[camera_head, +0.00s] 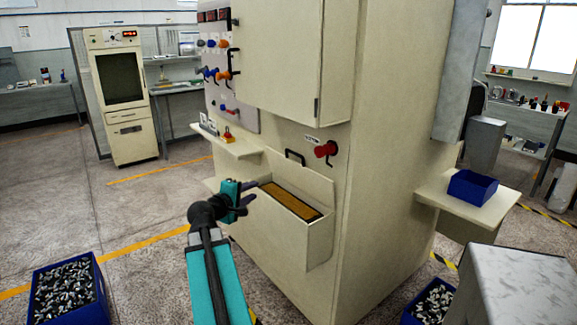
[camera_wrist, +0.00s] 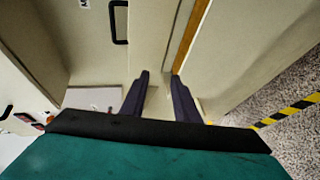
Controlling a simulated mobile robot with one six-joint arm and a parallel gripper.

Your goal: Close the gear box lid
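The gear box (camera_head: 290,232) is a cream box on the front of the machine, with its top open and brown-orange contents showing inside. A cream panel that looks like the raised lid (camera_head: 305,183) stands upright behind the opening. A black handle (camera_head: 294,157) shows at the panel's top edge; a black handle also shows in the wrist view (camera_wrist: 119,22). My gripper (camera_head: 246,191) is at the left end of the box, near its rim. In the wrist view its two dark fingers (camera_wrist: 159,76) are apart with nothing between them. The handle is clear of the fingers.
A red knob (camera_head: 326,150) is right of the handle. A small shelf (camera_head: 228,145) juts out above and left of my gripper. Blue bins of metal parts (camera_head: 68,295) stand on the floor. A side shelf holds a blue tray (camera_head: 472,187).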

